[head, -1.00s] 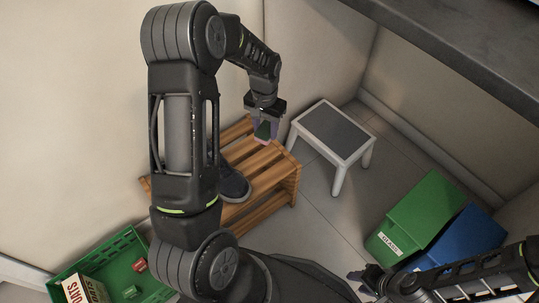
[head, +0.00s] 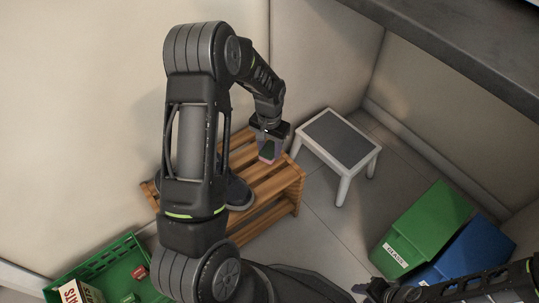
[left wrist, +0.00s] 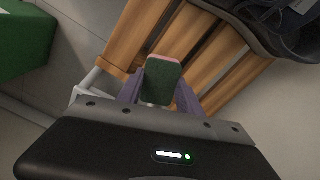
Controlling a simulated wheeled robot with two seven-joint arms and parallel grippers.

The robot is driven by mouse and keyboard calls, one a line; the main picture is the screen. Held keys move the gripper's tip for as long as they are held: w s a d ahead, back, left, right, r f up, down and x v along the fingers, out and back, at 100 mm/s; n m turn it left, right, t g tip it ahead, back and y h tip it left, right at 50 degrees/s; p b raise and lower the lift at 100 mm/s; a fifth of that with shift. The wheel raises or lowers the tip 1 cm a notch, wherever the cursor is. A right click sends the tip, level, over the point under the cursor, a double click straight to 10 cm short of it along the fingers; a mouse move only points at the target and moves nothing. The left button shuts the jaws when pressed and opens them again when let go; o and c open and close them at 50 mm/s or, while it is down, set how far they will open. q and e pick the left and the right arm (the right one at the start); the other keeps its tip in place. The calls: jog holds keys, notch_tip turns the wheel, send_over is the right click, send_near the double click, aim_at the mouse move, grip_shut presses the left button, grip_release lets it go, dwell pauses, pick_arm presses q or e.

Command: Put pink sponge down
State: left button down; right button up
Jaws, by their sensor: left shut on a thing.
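The pink sponge, with a dark green top layer, is between the fingers of my left gripper (head: 268,152). The sponge (head: 267,155) is at the right part of the slatted wooden bench (head: 275,188). In the left wrist view the sponge (left wrist: 158,76) sits between the two purple-grey fingers, over the bench slats (left wrist: 140,32). I cannot tell whether it touches the slats. My right gripper (head: 372,289) is low at the right, near the bins and away from the bench; its jaws are too small to read.
A dark shoe (head: 238,192) stands on the bench left of the sponge. A white stool (head: 340,138) with a grey top is to the right. Green (head: 425,228) and blue (head: 468,252) bins stand lower right. A green crate (head: 95,262) with boxes is lower left.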

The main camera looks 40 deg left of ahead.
aim_at(269, 150)
pick_arm(q)
jog(key=shift+f+b, duration=0.6)
jog(key=shift+f, duration=1.25)
jog(key=shift+f, duration=0.1)
jog(key=c, duration=0.8)
grip_release()
jog(key=shift+r, duration=0.55)
notch_tip(269, 150, up, 11)
jog(key=p, duration=0.4)
jog(key=shift+r, duration=0.1)
